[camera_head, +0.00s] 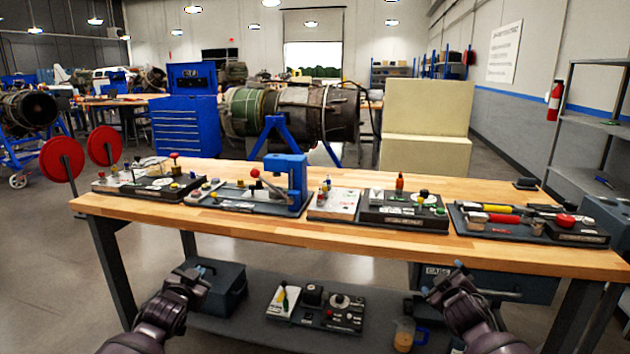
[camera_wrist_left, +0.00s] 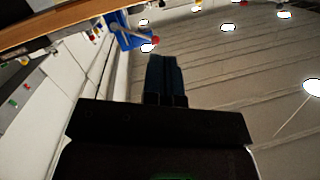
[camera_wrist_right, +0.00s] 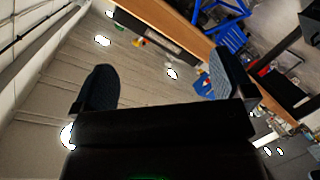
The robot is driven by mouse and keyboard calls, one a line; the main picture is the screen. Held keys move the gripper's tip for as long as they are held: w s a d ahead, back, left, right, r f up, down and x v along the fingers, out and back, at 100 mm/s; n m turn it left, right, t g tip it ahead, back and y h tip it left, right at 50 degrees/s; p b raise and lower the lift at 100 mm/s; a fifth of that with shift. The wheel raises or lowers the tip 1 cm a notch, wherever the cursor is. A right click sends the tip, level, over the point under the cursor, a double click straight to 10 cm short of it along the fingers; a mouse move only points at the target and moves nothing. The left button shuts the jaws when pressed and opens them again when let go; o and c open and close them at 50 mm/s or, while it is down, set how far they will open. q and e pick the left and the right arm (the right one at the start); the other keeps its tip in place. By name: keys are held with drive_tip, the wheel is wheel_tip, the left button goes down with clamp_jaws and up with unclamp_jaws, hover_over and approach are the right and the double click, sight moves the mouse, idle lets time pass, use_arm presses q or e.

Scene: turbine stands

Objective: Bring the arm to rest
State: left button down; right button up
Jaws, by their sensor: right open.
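My left gripper (camera_head: 200,270) hangs in front of the workbench at the lower left of the head view. In the left wrist view its two dark fingers (camera_wrist_left: 165,76) lie together, shut, with nothing seen between them. My right gripper (camera_head: 446,278) is in front of the bench at the lower right. In the right wrist view its fingers (camera_wrist_right: 157,88) are spread wide, open and empty. Both grippers point upward and appear apart from the bench.
A lower shelf (camera_head: 260,334) carries a dark box (camera_head: 222,290) and a control panel (camera_head: 338,309). Open floor lies at the left.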

use_arm(q)
drive_tip(key=s+f+n+g, duration=0.1)
drive_tip(key=s+f+g, duration=0.1)
drive_tip(key=s+f, duration=0.8)
drive_tip(key=s+f+n+g, duration=0.1)
drive_tip(key=s+f, duration=0.6)
drive_tip(key=s, duration=0.6)
use_arm(e)
drive_tip(key=s+a+f+m+g+y, duration=0.1)
drive_tip(key=s+a+f+m+y, duration=0.1)
drive_tip(key=s+f, duration=0.75)
drive_tip(key=s+a+f+m+g+y, duration=0.15)
drive_tip(key=s+f, duration=0.45)
drive_tip(key=s, duration=0.7)
use_arm(q)
drive_tip(key=s+d+f+n+g, duration=0.1)
drive_tip(key=s+f+n+g, duration=0.1)
drive_tip(key=s, duration=2.1)
drive_tip(key=shift+d+f+y, duration=0.15)
drive_tip(key=shift+d+y, duration=0.2)
drive_tip(key=shift+y, duration=0.05)
use_arm(e)
drive_tip(key=s+f+m, duration=0.1)
drive_tip(key=s, duration=1)
drive_tip(key=s+a+f+m+g+h, duration=0.1)
drive_tip(key=s+m, duration=0.1)
drive_tip(key=s, duration=1)
drive_tip(key=shift+a+f, duration=0.15)
drive_tip(key=shift+a, duration=0.15)
drive_tip(key=shift+g, duration=0.25)
